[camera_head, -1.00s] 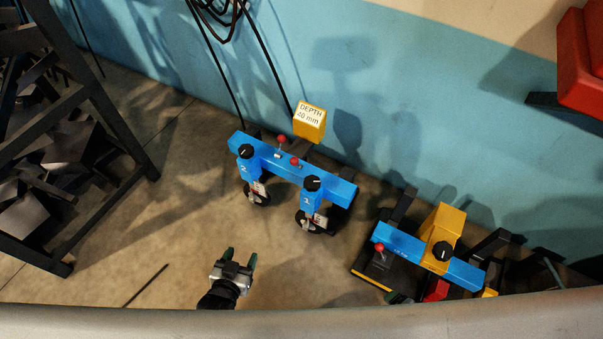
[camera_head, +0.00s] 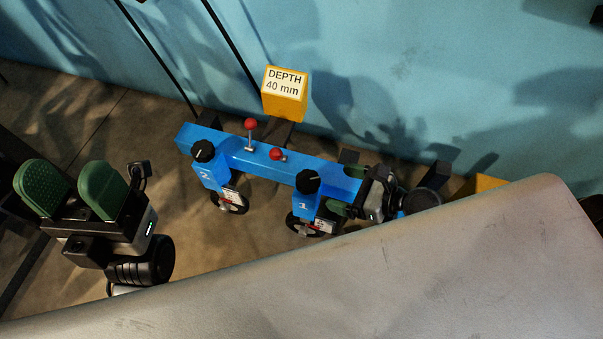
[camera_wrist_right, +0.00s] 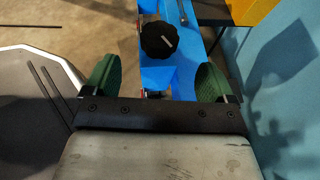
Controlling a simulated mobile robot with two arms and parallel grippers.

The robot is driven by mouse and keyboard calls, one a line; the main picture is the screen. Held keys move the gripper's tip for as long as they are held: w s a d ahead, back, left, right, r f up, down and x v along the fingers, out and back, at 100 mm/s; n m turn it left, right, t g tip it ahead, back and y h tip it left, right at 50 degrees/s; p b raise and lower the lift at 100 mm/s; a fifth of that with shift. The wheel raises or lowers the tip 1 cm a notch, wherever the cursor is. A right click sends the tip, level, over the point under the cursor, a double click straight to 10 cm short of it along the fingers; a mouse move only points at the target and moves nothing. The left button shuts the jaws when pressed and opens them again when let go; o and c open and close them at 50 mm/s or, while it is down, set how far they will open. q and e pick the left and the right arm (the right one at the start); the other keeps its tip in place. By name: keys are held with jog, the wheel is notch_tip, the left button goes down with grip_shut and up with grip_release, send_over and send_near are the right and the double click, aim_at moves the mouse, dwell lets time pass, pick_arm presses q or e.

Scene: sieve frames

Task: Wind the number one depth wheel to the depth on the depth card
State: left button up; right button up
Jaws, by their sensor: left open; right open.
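The number one depth wheel unit (camera_head: 304,206) hangs from the blue beam (camera_head: 230,153), with a black knob (camera_head: 307,181) on top marked by a white line. The yellow depth card block (camera_head: 285,94) behind the beam reads "DEPTH 40 mm". My right gripper (camera_head: 343,190) is open at the beam's right end, just right of the number one knob. In the right wrist view a black knob (camera_wrist_right: 158,40) lies ahead between the open green fingers, apart from them. My left gripper (camera_head: 72,190) is open and empty at the left, away from the beam.
The number two unit with its knob (camera_head: 203,151) is left on the same beam. Two red-topped levers (camera_head: 250,125) (camera_head: 277,154) stand between the knobs. A blue wall (camera_head: 420,80) rises behind. Bare floor lies between my left gripper and the beam.

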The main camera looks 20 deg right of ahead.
aim_at(311, 181)
jog(key=b+x, duration=0.3)
jog(key=x, duration=0.6)
jog(key=shift+w+a+f, duration=0.2)
jog(key=shift+w+a, duration=0.05)
jog(key=shift+a, duration=0.05)
jog(key=c, duration=0.9)
